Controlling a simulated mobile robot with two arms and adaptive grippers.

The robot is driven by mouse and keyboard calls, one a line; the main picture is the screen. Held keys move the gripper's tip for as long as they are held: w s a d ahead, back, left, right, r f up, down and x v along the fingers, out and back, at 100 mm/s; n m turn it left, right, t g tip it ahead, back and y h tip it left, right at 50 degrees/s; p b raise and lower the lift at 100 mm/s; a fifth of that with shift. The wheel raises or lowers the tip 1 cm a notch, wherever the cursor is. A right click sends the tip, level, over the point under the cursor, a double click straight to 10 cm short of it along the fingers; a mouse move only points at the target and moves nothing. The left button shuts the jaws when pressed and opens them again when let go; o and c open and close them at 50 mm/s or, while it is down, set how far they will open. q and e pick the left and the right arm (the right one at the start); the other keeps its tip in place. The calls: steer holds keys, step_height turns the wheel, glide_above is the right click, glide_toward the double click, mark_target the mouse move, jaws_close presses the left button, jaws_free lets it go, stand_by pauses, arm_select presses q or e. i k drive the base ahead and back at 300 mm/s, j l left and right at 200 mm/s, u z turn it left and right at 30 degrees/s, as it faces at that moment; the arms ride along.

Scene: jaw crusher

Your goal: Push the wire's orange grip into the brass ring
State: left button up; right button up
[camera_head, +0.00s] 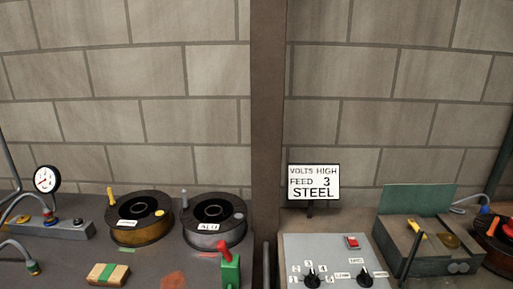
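A green open-lidded box (428,262) stands on the right bench. A round brass-coloured piece (450,241) sits in it; it may be the brass ring, but it is too small to see a hole. A short yellow-orange piece (418,230) lies to its left, apart from it. I cannot tell which piece is the wire's orange grip. Neither of my grippers shows.
Two black-rimmed spools (137,233) and (214,238) stand on the left bench. A pressure gauge (45,179), a banded block (108,273) and a green-and-red clamp-like piece (230,268) are near them. A grey control panel (329,262) and a sign (314,182) stand right of the post (268,120).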

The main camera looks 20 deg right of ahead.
mark_target(489, 232)
steer(key=l+z, duration=0.15)
steer(key=z, duration=1.95)
